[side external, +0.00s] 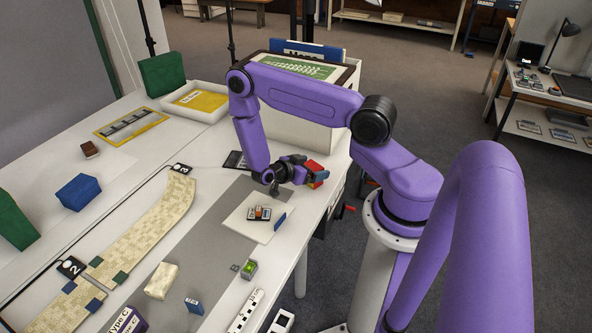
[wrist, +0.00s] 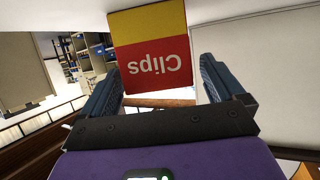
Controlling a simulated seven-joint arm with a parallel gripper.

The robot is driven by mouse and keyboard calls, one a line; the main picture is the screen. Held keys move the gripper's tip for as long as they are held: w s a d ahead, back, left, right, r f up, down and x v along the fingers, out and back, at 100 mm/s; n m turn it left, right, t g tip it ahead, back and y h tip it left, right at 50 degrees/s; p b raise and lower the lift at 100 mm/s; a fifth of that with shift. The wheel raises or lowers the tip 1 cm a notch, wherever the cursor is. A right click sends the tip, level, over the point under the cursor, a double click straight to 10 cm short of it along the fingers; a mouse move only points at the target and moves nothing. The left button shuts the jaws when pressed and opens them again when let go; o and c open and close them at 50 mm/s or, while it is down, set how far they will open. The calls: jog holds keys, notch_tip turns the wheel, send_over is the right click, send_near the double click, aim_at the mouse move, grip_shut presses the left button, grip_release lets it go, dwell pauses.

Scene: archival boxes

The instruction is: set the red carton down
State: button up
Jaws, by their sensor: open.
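The red carton (wrist: 152,62) has a yellow band and the word "Clips", upside down in the wrist view. In the side view the carton (side external: 315,168) is small and partly hidden, close to the table's right edge. My gripper (wrist: 161,66) is open, with one finger on either side of the carton's near end. A gap shows at the right finger; the left finger lies close to the carton, and I cannot tell if it touches. In the side view my gripper (side external: 306,173) points right, toward the carton. What supports the carton is hidden.
A large white box (side external: 293,103) stands just behind the carton. The grey strip (side external: 205,245) has bare room.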

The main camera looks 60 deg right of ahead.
jog(key=w+a+r+n+t+y, duration=0.3)
jog(key=w+a+t, duration=0.1)
jog(key=w+a, duration=0.5)
jog(key=w+a+r+n+t+y, duration=0.3)
jog(key=w+a+n+t, duration=0.15)
jog(key=w+a, duration=0.4)
jog(key=a+r+n+t+y, duration=0.2)
jog(key=a+r+n+y, duration=0.25)
jog(key=a, duration=0.75)
jog(key=s+a+r+n+y, duration=0.5)
jog(key=a, duration=0.4)
jog(key=s+a+r+n+g+y, duration=0.1)
jog(key=s+a+r+n+g, duration=0.2)
jog(key=s, duration=0.4)
jog(key=s+r+n+g+y, duration=0.1)
jog(key=s+r+n, duration=0.35)
jog(key=s, duration=0.25)
jog(key=s+d+r+n+h, duration=0.1)
jog(key=s+d+n+h, duration=0.1)
jog(key=s+d+n, duration=0.3)
jog(key=s+d+r+n+g+h, duration=0.1)
jog(key=s+d+r+n+h, duration=0.1)
jog(key=s+d+n, duration=0.3)
jog(key=shift+s+d+r, duration=0.25)
jog(key=shift+s+d, duration=0.65)
jog(key=shift+s, duration=0.25)
